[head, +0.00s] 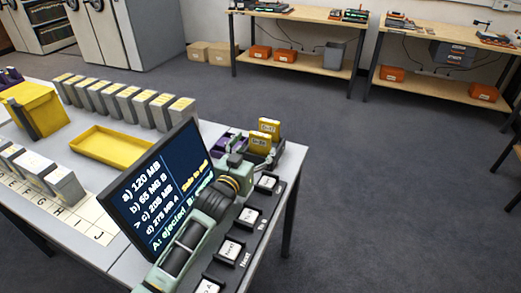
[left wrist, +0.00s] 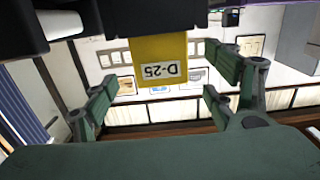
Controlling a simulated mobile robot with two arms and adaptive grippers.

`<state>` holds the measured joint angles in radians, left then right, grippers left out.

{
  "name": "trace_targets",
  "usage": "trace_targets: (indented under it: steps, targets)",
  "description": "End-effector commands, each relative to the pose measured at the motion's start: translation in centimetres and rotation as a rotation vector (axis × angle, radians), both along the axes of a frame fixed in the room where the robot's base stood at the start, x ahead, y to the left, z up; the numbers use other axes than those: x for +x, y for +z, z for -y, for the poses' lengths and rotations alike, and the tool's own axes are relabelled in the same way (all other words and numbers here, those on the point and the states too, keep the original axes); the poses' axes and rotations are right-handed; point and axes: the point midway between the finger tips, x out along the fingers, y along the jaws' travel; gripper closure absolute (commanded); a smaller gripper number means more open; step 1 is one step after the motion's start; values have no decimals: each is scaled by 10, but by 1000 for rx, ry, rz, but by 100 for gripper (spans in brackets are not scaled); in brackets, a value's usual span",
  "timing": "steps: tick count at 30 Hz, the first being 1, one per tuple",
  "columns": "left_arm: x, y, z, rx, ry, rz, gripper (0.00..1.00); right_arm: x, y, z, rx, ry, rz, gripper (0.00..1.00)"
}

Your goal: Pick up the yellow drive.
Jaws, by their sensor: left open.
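A yellow drive (head: 260,143) stands at the far right corner of the table, and a second yellow drive (head: 269,126) stands just behind it. In the left wrist view, a yellow drive (left wrist: 160,58) with the label D-25, upside down there, hangs below a dark edge. My left gripper (left wrist: 163,78) is open, with one finger on each side of this drive and a visible gap at both sides. In the head view my left gripper (head: 250,158) is right by the nearer drive and partly covers its lower part. My right gripper is not in view.
A monitor (head: 150,200) with text stands left of my arm. Dark labelled holders (head: 248,217) line the table's right edge. A yellow tray (head: 112,147), a yellow box (head: 35,108) and rows of grey boxes (head: 127,102) occupy the table's left. Open floor lies to the right.

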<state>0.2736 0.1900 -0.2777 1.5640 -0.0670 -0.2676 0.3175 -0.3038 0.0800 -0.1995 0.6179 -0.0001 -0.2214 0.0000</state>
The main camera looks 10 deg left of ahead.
Motion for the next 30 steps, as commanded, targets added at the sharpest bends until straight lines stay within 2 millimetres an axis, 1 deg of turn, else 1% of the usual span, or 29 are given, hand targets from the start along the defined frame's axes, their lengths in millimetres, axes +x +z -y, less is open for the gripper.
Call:
trace_targets:
  steps: [6,10,14,20,30]
  targets:
    - [28,-3,4,0,0,-1,22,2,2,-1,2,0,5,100]
    - [42,-4,7,1,0,0,22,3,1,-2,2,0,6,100]
    - [48,-5,8,1,0,0,22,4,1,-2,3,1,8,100]
    - [48,-5,8,0,0,-1,22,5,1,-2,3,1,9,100]
    - [48,-5,8,0,0,-1,51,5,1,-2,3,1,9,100]
